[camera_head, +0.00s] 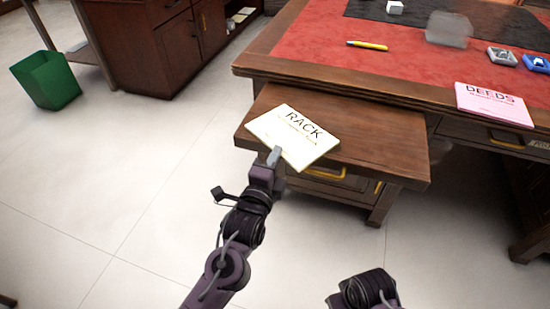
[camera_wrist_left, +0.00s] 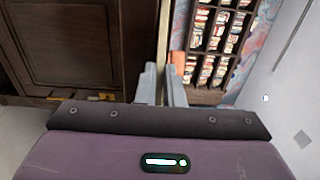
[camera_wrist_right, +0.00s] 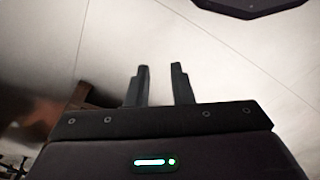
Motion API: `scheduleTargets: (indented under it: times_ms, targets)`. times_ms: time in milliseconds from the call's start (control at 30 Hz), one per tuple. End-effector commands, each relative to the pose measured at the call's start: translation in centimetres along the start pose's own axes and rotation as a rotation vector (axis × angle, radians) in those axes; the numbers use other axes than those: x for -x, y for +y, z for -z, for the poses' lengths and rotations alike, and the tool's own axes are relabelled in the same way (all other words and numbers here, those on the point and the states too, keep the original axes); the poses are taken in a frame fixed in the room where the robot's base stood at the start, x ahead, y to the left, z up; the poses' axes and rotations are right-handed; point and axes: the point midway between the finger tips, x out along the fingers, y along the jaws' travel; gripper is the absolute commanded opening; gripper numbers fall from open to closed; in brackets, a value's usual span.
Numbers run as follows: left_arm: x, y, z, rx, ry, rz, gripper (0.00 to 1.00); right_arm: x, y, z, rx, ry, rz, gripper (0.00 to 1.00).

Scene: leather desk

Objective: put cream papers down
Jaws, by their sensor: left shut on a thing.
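The cream papers (camera_head: 292,132), a flat pad marked "RACK", are over the left end of the lower wooden side shelf (camera_head: 370,150). Their near and left corners reach past its edge. I cannot tell whether they touch the wood. My left gripper (camera_head: 274,157) is shut on their near edge; in the left wrist view the papers (camera_wrist_left: 162,45) show edge-on as a thin strip between the fingers. My right gripper (camera_wrist_right: 160,72) is open and empty in the right wrist view, with pale floor behind it. In the head view its arm shows at the bottom edge.
Pink papers marked "DEEDS" (camera_head: 494,103) lie at the front edge of the red-topped desk (camera_head: 340,65). A yellow pen-like object (camera_head: 367,45), a clear block (camera_head: 449,29) and small trays (camera_head: 502,57) are behind. A green bin (camera_head: 46,80) stands on the floor. The shelf's right part is bare.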

Motion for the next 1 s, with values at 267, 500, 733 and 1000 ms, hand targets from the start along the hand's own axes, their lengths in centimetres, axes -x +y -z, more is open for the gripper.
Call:
scheduleTargets:
  times_ms: [267,500,733,1000]
  targets:
    - [0.0,0.3,0.0,0.0,0.0,-0.001,0.14,-0.1,0.0,0.0,0.0,0.0,0.0,0.21]
    - [0.0,0.2,0.0,0.0,0.0,-0.001,0.3,-0.1,0.0,0.0,-0.001,0.0,0.0,0.21]
    - [0.1,-0.1,0.0,0.0,0.0,0.0,0.3,-0.1,0.0,0.0,-0.001,0.0,0.0,0.21]
    - [5.0,0.0,0.0,-0.002,0.002,-0.005,0.3,-1.9,0.3,0.2,-0.008,0.005,-0.002,0.21]
